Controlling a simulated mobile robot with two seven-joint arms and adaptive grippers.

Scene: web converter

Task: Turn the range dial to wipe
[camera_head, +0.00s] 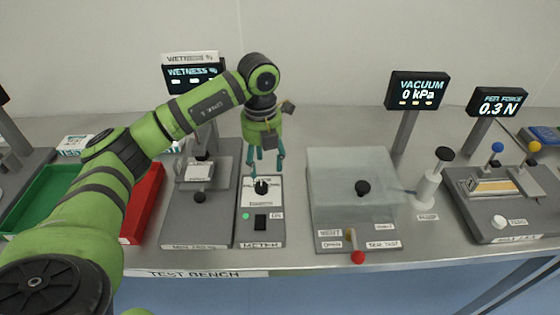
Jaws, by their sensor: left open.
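The range dial (261,188) is a small black knob on the white face of the meter box (262,220), labelled METER. The print around the dial is too small to read, so its setting cannot be told. My left gripper (266,172) points down from above, with its teal fingers apart around or just above the dial. I cannot tell whether the fingers touch it. A green light (246,216) and a black switch (261,222) marked ON sit below the dial. My right gripper is not in view.
A weighing unit (197,220) stands left of the meter, with the wetness display (180,76) behind. Red (146,200) and green (55,190) trays lie further left. A clear-lidded box (350,185) with a red-tipped lever (357,256) stands right. The bench front edge is close.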

